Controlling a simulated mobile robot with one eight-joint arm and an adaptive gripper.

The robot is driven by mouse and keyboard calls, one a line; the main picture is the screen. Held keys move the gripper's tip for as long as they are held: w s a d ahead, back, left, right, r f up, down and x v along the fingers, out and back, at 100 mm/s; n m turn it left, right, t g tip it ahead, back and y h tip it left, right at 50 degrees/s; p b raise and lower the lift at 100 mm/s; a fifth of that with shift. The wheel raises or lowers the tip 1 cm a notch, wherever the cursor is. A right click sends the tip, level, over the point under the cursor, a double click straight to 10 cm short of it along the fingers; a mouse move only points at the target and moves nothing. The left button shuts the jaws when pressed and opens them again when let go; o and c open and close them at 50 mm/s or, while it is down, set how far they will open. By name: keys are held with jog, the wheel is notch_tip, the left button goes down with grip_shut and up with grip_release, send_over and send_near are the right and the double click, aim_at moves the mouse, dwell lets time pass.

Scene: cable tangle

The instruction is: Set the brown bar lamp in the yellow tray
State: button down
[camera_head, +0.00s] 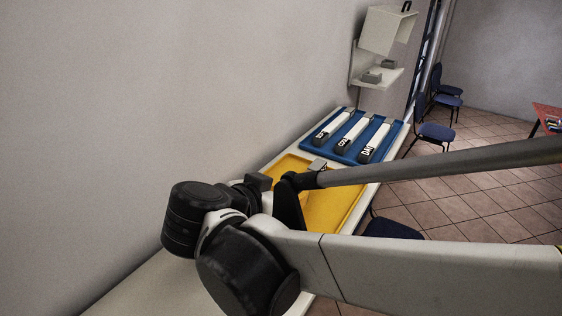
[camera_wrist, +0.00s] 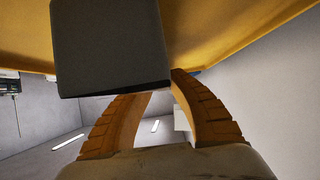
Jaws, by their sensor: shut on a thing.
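The yellow tray (camera_head: 327,212) lies on the long table, partly hidden behind my arm. It also fills the top of the wrist view (camera_wrist: 230,30), close to the fingertips. My gripper (camera_wrist: 163,84) shows its two curved brown ridged fingers, shut on a dark grey block (camera_wrist: 110,48) right at the tray. The block looks like the end of a bar-shaped thing; its brown colour does not show, so I cannot tell surely that it is the brown bar lamp. In the head view my arm hides the fingers.
A blue tray (camera_head: 400,132) beyond the yellow one holds three pale bars with dark labelled ends. A white shelf unit (camera_head: 377,77) is on the wall behind. The wall runs close along the table's left. Blue chairs (camera_head: 436,132) stand on the tiled floor to the right.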

jog(key=shift+w+a+f, duration=0.1)
jog(key=shift+f, duration=0.8)
jog(key=shift+f, duration=0.15)
jog(key=c, duration=1.3)
grip_release()
